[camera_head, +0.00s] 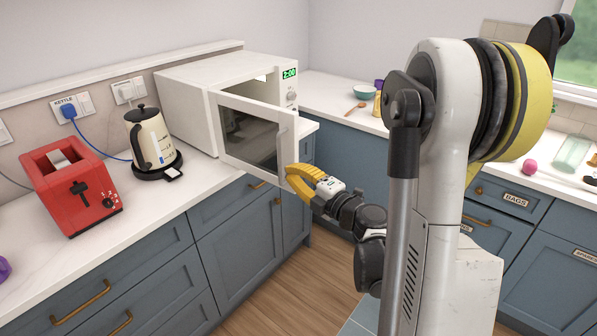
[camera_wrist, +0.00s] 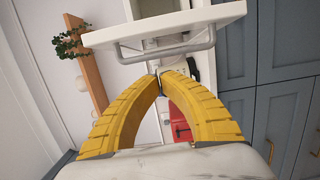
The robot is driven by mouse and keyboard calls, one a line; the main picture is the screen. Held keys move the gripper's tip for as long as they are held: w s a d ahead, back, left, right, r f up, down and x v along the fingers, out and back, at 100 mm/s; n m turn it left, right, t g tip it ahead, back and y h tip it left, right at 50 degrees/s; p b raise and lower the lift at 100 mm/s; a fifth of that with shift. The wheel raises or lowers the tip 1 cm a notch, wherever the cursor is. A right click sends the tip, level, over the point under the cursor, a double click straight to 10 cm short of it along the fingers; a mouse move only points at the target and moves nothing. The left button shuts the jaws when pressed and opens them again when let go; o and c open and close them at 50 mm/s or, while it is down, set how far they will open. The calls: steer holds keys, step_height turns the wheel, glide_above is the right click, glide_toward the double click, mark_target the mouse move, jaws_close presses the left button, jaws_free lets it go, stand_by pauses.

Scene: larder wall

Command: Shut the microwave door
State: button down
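The white microwave (camera_head: 190,85) stands on the counter. Its door (camera_head: 255,108) hangs partly open, swung out over the counter's front edge, with a dark window (camera_head: 250,138). In the wrist view the door (camera_wrist: 170,24) spans the top, with its grey bar handle (camera_wrist: 190,46) just beyond my fingertips. My yellow gripper (camera_head: 290,173) is by the lower free corner of the door, on its outer side. In the wrist view the fingers of my gripper (camera_wrist: 158,75) curve together and their tips meet, with nothing seen between them. I cannot tell whether they touch the door.
A cream kettle (camera_head: 150,138) and a red toaster (camera_head: 72,185) stand on the counter left of the microwave. A teal bowl (camera_head: 365,92) and a wooden spoon (camera_head: 355,108) lie on the counter beyond it. Blue cabinets (camera_head: 240,225) line the floor's edge; the wooden floor (camera_head: 300,285) looks clear.

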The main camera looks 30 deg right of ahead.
mark_target(289, 157)
steer(key=w, duration=0.1)
steer(key=w+b, duration=0.1)
steer(key=w, duration=0.1)
steer(key=w+a, duration=0.1)
steer(key=w, duration=0.1)
steer(key=shift+w+f+b, duration=0.1)
steer(key=shift+w+b, duration=0.15)
steer(key=shift+b, duration=0.1)
steer(key=d, duration=0.2)
steer(key=shift+w+d+b, duration=0.3)
steer(key=shift+w+d, duration=0.3)
steer(key=shift+d, duration=0.3)
